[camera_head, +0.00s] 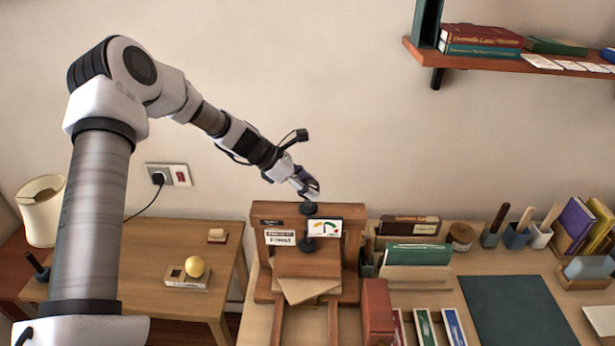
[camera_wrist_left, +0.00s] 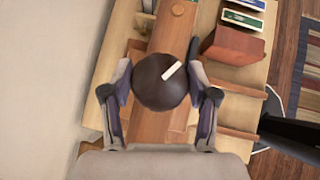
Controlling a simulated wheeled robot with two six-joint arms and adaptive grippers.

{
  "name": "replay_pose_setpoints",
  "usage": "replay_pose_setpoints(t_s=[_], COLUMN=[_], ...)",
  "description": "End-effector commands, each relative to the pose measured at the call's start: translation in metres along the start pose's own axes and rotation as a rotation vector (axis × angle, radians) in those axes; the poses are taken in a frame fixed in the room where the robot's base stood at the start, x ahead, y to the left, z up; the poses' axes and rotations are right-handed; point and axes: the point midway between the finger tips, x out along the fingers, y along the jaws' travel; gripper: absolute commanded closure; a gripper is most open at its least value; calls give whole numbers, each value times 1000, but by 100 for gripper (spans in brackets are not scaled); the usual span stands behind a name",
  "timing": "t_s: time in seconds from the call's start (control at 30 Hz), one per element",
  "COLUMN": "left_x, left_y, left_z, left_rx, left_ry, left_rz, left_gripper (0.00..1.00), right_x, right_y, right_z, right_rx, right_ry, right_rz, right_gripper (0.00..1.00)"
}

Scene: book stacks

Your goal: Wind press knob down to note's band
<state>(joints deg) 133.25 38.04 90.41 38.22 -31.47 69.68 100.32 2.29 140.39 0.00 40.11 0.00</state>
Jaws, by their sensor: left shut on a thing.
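The wooden press (camera_head: 264,212) stands on the desk at the centre of the head view. Its dark round knob (camera_head: 308,209) is at the top beam. In the left wrist view the knob (camera_wrist_left: 152,92) is a dark ball with a white mark pointing to the upper right. My left gripper (camera_head: 312,191) comes down onto the knob from above, its two fingers shut on either side of it. A white card with a coloured arc gauge (camera_head: 325,228) sits on the press front, beside a white lettered label (camera_head: 280,237). A dark round fitting (camera_head: 307,244) shows below the beam.
A pale board or sheaf (camera_head: 305,290) juts from the press's lower part. A reddish box (camera_head: 377,310) stands close at its right, with green books in a holder (camera_head: 418,254) beyond. A side table (camera_head: 150,250) is at left. A wall shelf (camera_head: 480,60) hangs upper right.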

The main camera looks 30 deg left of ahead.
Motion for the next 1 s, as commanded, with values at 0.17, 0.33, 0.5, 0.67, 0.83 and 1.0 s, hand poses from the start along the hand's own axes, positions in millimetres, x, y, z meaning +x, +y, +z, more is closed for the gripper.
replay_pose_setpoints(t_s=[0.17, 0.33, 0.5, 0.67, 0.83, 1.0], left_x=[0, 0, 0, 0, -1, -21], left_y=[1, 0, 1, 0, 1, 3], left_z=[1, 1, 1, 0, 0, 2], left_rx=[83, 87, 86, 85, 84, 84], left_ry=[1, -1, -1, -1, -1, -5], left_rz=[-80, -83, -82, -82, -81, -80], left_gripper=[76, 76, 16, 16, 16, 16], right_x=[-7, -6, -6, -6, -6, -6], right_y=[0, 0, 0, 0, 0, 0], right_z=[0, 0, 0, 0, 0, 0], right_rx=[0, 0, 0, 0, 0, 0], right_ry=[-1, -1, -1, -1, -1, -1], right_rz=[0, 0, 0, 0, 0, 0], right_gripper=[100, 100, 100, 100, 100, 100])
